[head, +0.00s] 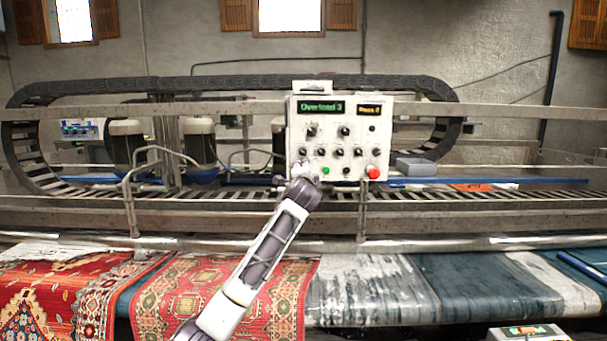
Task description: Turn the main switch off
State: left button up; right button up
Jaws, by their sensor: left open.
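A white control panel (340,108) stands in the middle of the head view, fixed to the machine's front rail. My right gripper is not in view.
The rug machine's metal rail (450,205) runs across behind and beside the panel. A grey box (416,167) sits right of the panel. A bent pipe (130,200) rises at left.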

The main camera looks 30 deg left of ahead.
pick_arm(q)
jog(key=c, duration=1)
jog(key=shift+f+n, duration=0.1)
jog(key=shift+n, duration=0.4)
jog(key=shift+c, duration=0.2)
jog(key=shift+n+b, duration=1.8)
jog(key=shift+n, duration=5.7)
jog(key=shift+f, duration=0.1)
